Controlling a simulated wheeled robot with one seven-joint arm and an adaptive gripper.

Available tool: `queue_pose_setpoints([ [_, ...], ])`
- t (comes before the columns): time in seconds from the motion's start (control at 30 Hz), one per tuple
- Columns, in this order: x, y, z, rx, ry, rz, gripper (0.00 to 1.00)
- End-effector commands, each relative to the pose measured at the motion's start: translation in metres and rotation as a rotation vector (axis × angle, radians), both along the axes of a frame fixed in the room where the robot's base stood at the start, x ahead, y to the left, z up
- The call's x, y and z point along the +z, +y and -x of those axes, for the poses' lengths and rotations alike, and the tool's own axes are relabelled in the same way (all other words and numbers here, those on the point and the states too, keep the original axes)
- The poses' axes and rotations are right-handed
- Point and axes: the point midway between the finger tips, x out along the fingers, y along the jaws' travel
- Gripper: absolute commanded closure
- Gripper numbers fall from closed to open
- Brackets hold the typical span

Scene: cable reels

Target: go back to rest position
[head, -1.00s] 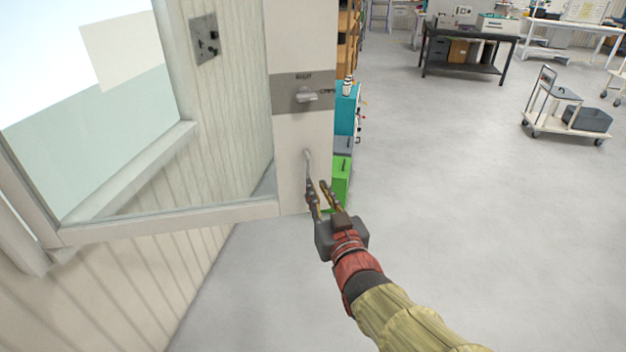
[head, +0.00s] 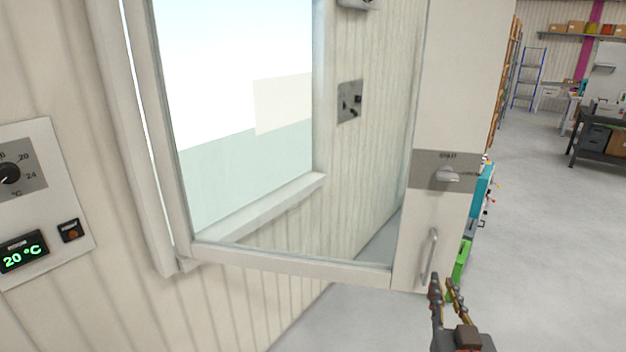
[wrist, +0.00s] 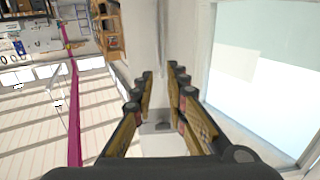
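My gripper (head: 445,287) is at the lower right of the head view, just below and beside the metal bar handle (head: 429,256) on the white door's edge (head: 405,270). Its two fingers are spread with a gap between them. In the wrist view the gripper (wrist: 160,75) is also open, with the pale door edge behind and between the fingers. No object is held. Whether a finger touches the handle is hard to tell; they look apart.
The glazed door (head: 290,262) stands swung out from the panelled wall. A latch knob (head: 447,175) sits above the handle. A thermostat panel (head: 40,190) is on the wall at left. A green box (head: 462,258) stands behind the door edge. Open grey floor (head: 545,250) lies to the right.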

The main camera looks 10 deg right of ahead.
Motion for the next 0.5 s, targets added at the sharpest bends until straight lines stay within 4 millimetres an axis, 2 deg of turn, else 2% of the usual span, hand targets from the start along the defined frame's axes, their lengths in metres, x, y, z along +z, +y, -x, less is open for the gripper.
queue_pose_setpoints([
  [0.07,-0.015,-0.002,0.001,-0.008,0.053,-0.011,0.85],
  [0.17,-0.049,-0.006,0.008,-0.029,0.181,-0.043,0.85],
  [0.3,-0.091,-0.010,0.029,-0.066,0.401,-0.109,0.85],
  [0.37,-0.104,-0.006,0.039,-0.070,0.491,-0.137,0.85],
  [0.5,-0.121,0.015,0.067,-0.051,0.694,-0.195,0.85],
])
